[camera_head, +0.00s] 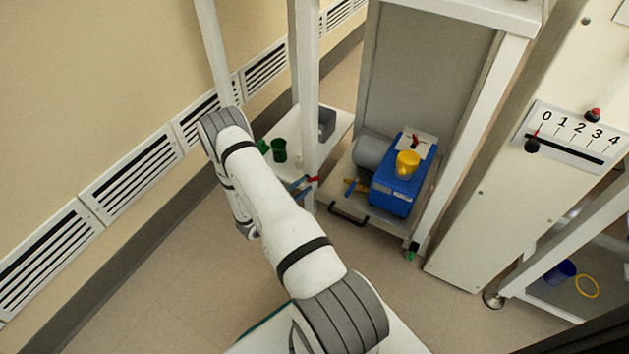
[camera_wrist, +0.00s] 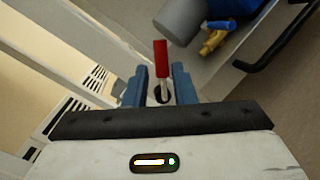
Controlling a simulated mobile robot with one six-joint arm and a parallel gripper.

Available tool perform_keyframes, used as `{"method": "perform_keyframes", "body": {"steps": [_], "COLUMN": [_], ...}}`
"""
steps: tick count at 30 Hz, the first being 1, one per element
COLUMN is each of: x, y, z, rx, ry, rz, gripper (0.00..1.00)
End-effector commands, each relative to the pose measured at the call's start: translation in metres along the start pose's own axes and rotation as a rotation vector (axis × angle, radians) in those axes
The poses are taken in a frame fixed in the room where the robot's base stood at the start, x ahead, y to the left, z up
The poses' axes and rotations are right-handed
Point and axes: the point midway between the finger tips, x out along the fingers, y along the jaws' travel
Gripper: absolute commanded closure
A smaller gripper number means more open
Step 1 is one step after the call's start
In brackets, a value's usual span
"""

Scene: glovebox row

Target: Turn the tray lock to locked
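A lever with a red handle (camera_wrist: 160,58), seemingly the tray lock, shows in the wrist view with a pale shaft and a dark round base. Its red end (camera_head: 313,179) also shows in the head view at the white post, beside the pull-out tray (camera_head: 336,193). My gripper (camera_wrist: 158,88) is open, with one blue finger on each side of the lever's lower part. Gaps show between fingers and lever, so it is not gripped. In the head view my gripper (camera_head: 299,186) is small and partly hidden by the post. I cannot read any lock marking.
A blue pump (camera_head: 393,190) with a yellow cap and grey cylinder sits on the tray, which has a black handle (camera_head: 348,216). Left of the post, a white shelf (camera_head: 333,126) holds green cups (camera_head: 279,150) and a grey bin. A scale panel (camera_head: 572,138) is at right.

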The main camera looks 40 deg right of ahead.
Motion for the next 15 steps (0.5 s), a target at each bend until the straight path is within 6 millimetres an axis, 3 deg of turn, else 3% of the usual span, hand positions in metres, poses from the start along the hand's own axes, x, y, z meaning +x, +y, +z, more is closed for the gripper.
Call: {"method": "perform_keyframes", "body": {"steps": [6,15], "x": [0.035,0.050], "y": [-0.002,0.000], "z": [-0.001,0.000], "rx": [0.000,0.000], "ry": [-0.002,0.000], "rz": [-0.003,-0.001], "gripper": [0.77,0.77]}}
